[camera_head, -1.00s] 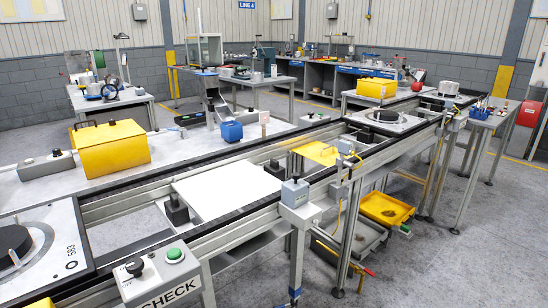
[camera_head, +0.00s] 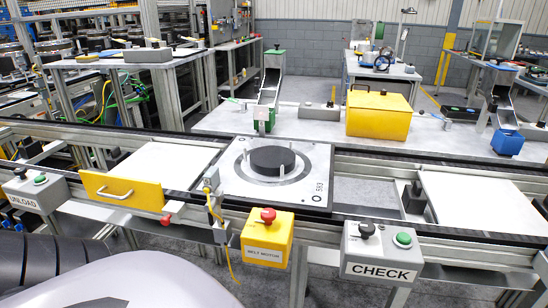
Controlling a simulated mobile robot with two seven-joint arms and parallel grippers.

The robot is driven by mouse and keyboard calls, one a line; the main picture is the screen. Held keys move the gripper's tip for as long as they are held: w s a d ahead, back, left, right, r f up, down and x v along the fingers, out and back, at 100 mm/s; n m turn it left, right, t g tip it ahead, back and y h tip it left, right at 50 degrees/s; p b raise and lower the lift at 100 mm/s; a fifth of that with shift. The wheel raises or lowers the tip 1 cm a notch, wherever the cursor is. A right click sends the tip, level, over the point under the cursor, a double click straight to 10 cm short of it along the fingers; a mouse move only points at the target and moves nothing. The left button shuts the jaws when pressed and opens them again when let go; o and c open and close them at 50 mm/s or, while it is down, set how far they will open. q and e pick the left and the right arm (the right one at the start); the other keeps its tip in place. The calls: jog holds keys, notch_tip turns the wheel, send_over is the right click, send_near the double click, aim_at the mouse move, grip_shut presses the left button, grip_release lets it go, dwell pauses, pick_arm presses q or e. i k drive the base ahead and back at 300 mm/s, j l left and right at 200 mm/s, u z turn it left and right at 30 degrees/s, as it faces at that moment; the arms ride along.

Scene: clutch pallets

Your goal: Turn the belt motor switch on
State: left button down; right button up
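The belt motor switch is a yellow box (camera_head: 266,242) labelled BELT MOTOR, mounted on the front rail of the conveyor at the lower middle. A red knob (camera_head: 268,215) with a dark part sits on its top. The knob's setting is too small to tell. Neither of my grippers is in view. Parts of my own body show at the bottom left, apart from the box in the picture.
A grey CHECK box (camera_head: 381,250) with a black knob and green button stands right of the switch. An UNLOAD box (camera_head: 34,191) is at the left. A yellow handled panel (camera_head: 122,191) and a pallet with a black disc (camera_head: 272,160) lie between and behind.

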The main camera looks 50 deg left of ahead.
aim_at(268, 215)
jog(key=u, duration=1.5)
